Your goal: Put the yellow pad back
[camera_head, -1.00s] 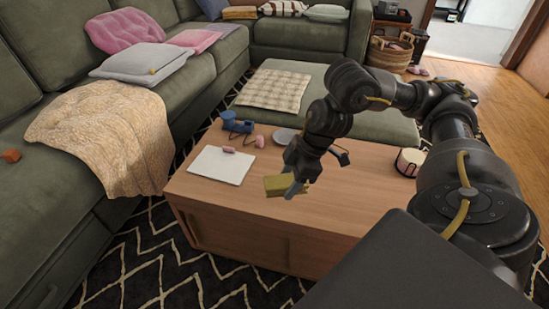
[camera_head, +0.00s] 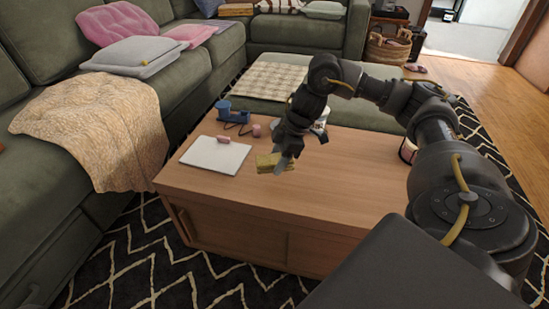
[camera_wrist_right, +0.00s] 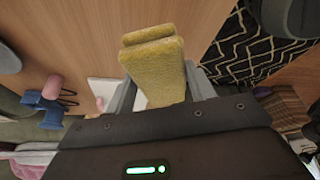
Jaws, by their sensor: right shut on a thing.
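The yellow pad (camera_head: 266,160) is between the fingers of my right gripper (camera_head: 282,164), over the wooden coffee table (camera_head: 330,190), near its front edge. I cannot tell whether it touches the tabletop. In the right wrist view, the pad (camera_wrist_right: 155,68) shows as two yellow layers, with one grey finger of the right gripper (camera_wrist_right: 160,92) on each side. The right gripper is shut on it. My left gripper is not in view.
A white sheet (camera_head: 215,156) with a pink object (camera_head: 223,140) lies left of the pad. Behind are a blue desk item (camera_head: 232,114) and a small pink thing (camera_head: 256,130). The table's front right is clear. A green sofa (camera_head: 195,75) stands at left.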

